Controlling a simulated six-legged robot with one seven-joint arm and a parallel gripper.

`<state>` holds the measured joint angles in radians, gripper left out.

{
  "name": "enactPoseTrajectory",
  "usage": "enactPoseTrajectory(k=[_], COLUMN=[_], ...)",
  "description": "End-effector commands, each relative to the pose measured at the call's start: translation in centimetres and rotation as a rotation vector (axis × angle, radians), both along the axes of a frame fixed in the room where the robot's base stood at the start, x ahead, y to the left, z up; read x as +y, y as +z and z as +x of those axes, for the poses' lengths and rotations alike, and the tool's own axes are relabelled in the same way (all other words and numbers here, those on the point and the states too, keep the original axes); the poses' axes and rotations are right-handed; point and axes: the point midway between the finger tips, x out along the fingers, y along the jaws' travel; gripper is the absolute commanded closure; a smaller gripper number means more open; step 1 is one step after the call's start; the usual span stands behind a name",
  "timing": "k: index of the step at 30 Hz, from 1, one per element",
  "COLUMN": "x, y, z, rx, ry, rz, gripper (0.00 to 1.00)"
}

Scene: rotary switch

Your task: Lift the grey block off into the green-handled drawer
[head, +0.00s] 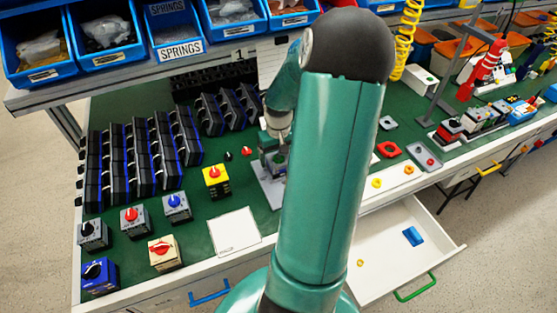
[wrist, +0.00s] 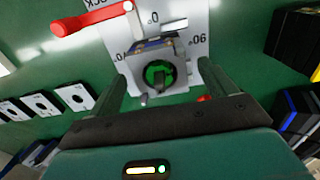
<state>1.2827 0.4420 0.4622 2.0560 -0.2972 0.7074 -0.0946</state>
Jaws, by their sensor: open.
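A grey block (wrist: 158,72) with a round black and green face and a grey knob sits on a white plate marked with numbers in the wrist view. In the head view the plate (head: 266,188) is partly hidden by my arm. My gripper (wrist: 161,76) is open, with one finger on each side of the block; I cannot tell whether they touch it. The green-handled drawer (head: 385,262) is pulled open at the lower right. It holds a blue piece (head: 412,236) and a small yellow ring (head: 360,263).
Several knob switches stand on the green bench at left, including a yellow one (head: 215,180) and a beige one (head: 164,253). A white square sheet (head: 234,232) lies near the front edge. Rows of black modules (head: 140,155) fill the left. Blue bins (head: 105,35) line the shelf above.

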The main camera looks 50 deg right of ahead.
Motion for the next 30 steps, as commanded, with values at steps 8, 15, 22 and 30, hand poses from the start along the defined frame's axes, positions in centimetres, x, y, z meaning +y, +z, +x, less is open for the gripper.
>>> enactPoseTrajectory(k=[8,15,22,30], x=[0.0,0.0,-0.1,0.1], y=[0.0,0.1,0.7,3.8], z=[0.0,0.0,0.0,-0.4], rx=[0.0,0.001,0.0,-0.001], ry=[0.0,0.0,0.001,-0.002], rz=[0.0,-0.001,-0.004,-0.005], gripper=[0.54,0.7,0.7,0.7])
